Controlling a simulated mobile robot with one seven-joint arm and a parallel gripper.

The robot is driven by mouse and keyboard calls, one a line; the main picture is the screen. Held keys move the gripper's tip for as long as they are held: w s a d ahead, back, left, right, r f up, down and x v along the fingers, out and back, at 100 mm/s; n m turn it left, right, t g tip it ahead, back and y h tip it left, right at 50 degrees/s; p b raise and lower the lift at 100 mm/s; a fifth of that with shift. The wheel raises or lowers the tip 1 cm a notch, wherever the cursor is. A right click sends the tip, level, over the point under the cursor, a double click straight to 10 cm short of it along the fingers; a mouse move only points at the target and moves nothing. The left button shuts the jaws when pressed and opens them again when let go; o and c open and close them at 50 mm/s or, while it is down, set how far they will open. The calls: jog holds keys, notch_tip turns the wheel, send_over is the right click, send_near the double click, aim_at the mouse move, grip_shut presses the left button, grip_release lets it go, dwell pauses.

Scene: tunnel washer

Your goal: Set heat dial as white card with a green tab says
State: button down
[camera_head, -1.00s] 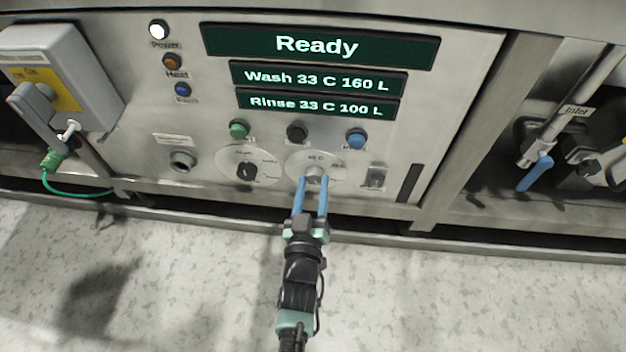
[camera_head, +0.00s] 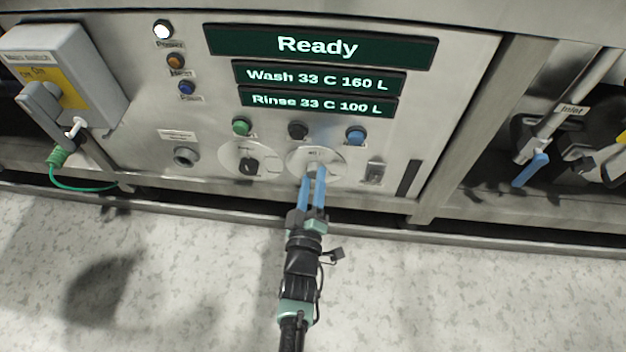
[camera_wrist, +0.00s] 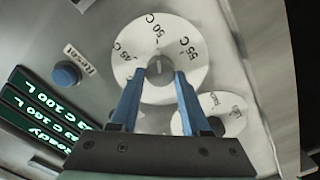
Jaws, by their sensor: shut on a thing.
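The heat dial (camera_head: 332,158) is a pale round plate with a grey knob low on the machine panel. In the wrist view its plate (camera_wrist: 137,35) carries temperature marks; 50 C and 55 C can be read, a third is less clear. My gripper (camera_head: 313,173) has its two blue fingers shut on the dial's knob. The knob (camera_wrist: 159,65) shows between the fingertips in the wrist view, with a dark line that seems to point toward 50 C. The white card with a green tab is not seen in any view.
A second dial (camera_head: 249,165) with a black knob sits just left. Green (camera_head: 242,127), black (camera_head: 298,131) and blue (camera_head: 355,136) buttons sit above. Screens read Ready (camera_head: 318,46), Wash 33 C 160 L and Rinse 33 C 100 L. A switch box (camera_head: 90,60) stands left.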

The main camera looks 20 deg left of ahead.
dwell(0.3)
jog(key=shift+c, duration=1.9)
grip_release()
jog(key=p+v, duration=0.5)
jog(key=v, duration=0.8)
jog(key=shift+p, duration=0.3)
